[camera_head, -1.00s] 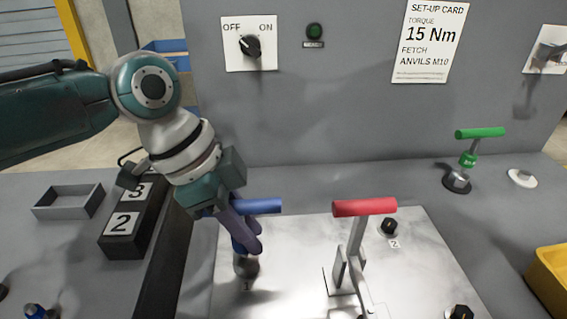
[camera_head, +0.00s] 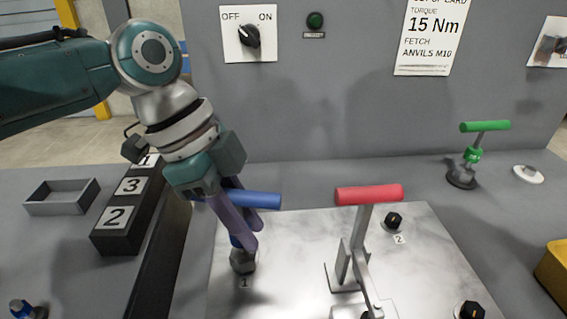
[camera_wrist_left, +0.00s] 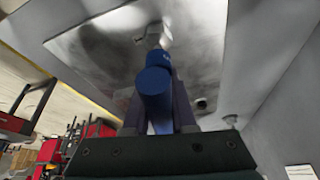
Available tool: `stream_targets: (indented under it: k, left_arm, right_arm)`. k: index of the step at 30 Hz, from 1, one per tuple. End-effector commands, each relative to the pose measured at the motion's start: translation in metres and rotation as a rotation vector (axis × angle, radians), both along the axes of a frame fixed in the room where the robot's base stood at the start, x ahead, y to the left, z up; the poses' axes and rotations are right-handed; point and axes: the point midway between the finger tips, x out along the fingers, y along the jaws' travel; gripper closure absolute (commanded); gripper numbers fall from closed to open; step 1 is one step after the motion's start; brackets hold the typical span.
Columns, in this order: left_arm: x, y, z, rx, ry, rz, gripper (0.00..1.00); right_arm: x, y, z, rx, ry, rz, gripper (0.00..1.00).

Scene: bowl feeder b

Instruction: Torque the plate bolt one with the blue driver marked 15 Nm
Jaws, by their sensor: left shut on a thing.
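The blue driver (camera_head: 262,201) stands over the plate bolt marked 1 at the left of the metal plate (camera_head: 290,235). My left gripper (camera_head: 250,232) is shut on it below the blue cross handle. In the left wrist view the blue driver (camera_wrist_left: 154,85) lies between my two fingers and reaches to a grey socket (camera_wrist_left: 154,37) at the plate. The socket (camera_head: 242,262) hides bolt one; I cannot tell how it is seated. Bolt two (camera_head: 393,221) shows black beside its label. My right gripper is not in view.
A red-handled clamp (camera_head: 369,194) stands mid-plate, right of the driver. A green driver (camera_head: 485,127) stands at the back right. Numbered blocks (camera_head: 115,217) and a grey tray (camera_head: 62,197) lie at left. The set-up card (camera_head: 430,40) reads 15 Nm, anvils M10.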

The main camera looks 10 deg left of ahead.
Motion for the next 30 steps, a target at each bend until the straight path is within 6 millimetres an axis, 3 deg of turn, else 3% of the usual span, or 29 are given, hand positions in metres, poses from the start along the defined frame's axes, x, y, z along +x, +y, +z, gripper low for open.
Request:
stream_targets:
  k: [9,30]
  left_arm:
    - [0.0,0.0,-0.001,0.0,-0.005,-0.12,1.0]
    - [-0.001,0.0,0.001,-0.001,-0.002,-0.159,1.0]
  right_arm:
    - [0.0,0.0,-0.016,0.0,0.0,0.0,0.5]
    - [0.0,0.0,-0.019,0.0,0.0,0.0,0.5]
